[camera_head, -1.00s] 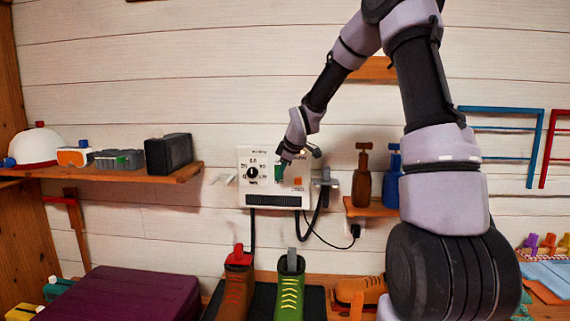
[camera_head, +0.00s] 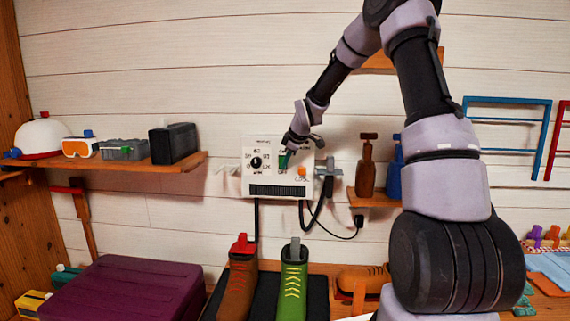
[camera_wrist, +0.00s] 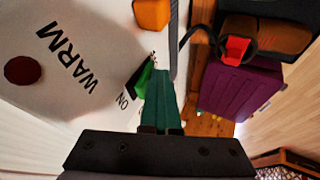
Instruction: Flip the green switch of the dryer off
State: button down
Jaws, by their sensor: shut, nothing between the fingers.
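The dryer (camera_head: 277,191) is a white box on the wall, with a black dial, an orange part and dark vent slots. My gripper (camera_head: 284,160) is at the upper right of its front. In the wrist view my gripper (camera_wrist: 155,72) is shut, with dark teal fingers and nothing between them. The bright green switch (camera_wrist: 143,79) lies just beside the fingertips, partly covered by them, next to the printed word ON. They look very close; I cannot tell whether they touch. In the head view the switch is hard to separate from the fingertips.
A grey holder (camera_head: 326,170) with a black hose is at the dryer's right side. Brown and blue bottles stand on a small shelf (camera_head: 376,200) further right. Brown and green boots (camera_head: 291,280) stand below. A left shelf (camera_head: 140,165) holds a helmet, goggles and boxes.

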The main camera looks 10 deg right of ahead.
jog(key=shift+r, duration=0.15)
jog(key=shift+r, duration=0.8)
jog(key=shift+w, duration=0.1)
